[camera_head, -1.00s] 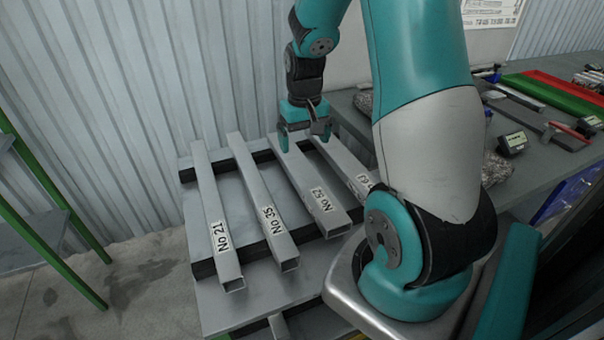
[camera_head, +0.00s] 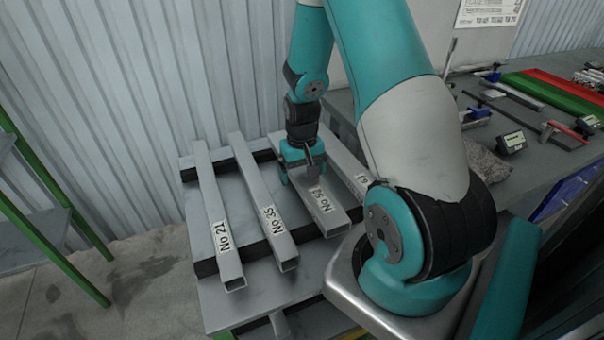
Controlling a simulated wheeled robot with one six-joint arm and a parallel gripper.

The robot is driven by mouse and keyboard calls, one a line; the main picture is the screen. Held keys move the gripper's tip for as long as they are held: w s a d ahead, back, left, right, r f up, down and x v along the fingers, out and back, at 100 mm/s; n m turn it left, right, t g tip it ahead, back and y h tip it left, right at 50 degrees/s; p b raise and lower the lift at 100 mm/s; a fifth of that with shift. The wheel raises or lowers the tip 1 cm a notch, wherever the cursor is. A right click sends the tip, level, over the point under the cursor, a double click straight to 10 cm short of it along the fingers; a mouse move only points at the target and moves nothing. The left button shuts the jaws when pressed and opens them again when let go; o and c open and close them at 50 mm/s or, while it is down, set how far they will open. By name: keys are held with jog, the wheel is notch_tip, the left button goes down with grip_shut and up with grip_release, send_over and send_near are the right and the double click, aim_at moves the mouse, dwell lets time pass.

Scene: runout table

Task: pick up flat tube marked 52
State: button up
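The flat tube marked No 52 (camera_head: 327,215) is a grey rectangular metal tube, third from the left in a row lying on dark crossbars. Its label and open near end show; its far part is hidden behind my gripper and arm. My gripper (camera_head: 301,178), teal with dark parts, points down over the tube just beyond the label. Its fingers are apart, one toward each side of the tube. The left finger shows beside the tube's left edge; the right fingertip is hard to make out. I cannot tell whether either finger touches the tube.
Tubes No 21 (camera_head: 211,205) and No 35 (camera_head: 257,192) lie to the left. Another tube (camera_head: 345,160), its label partly hidden, lies close on the right. The grey runout table (camera_head: 212,300) holds them. A workbench with tools stands at right; a corrugated wall (camera_head: 120,110) is behind.

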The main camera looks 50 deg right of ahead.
jog(key=c, duration=1.3)
jog(key=shift+o, duration=0.2)
jog(key=shift+r, duration=0.1)
